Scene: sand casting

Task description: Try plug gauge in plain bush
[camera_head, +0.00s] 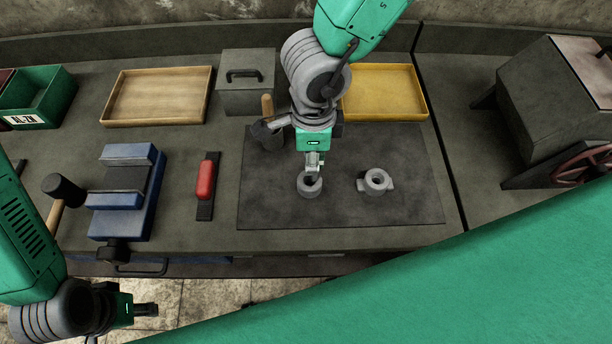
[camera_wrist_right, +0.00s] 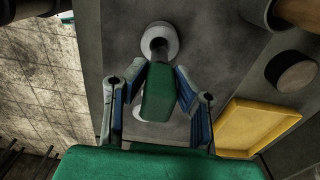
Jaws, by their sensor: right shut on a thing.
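My right gripper (camera_head: 313,160) points down over the dark mat and is shut on the plug gauge. The gauge's green handle (camera_wrist_right: 158,95) sits between the blue-padded fingers in the right wrist view (camera_wrist_right: 158,98). Its dark pin points at the bore of the plain grey bush (camera_head: 309,187), which also shows in the wrist view (camera_wrist_right: 172,34). I cannot tell how far the pin is inside. A flanged bush (camera_head: 384,183) lies to the right on the mat. My left gripper (camera_head: 147,310) is at lower left, off the bench, its fingers unclear.
The dark mat (camera_head: 415,205) has free room around the bushes. A blue vise (camera_head: 125,190), red-handled tool (camera_head: 206,182) and wooden tray (camera_head: 110,122) are left.

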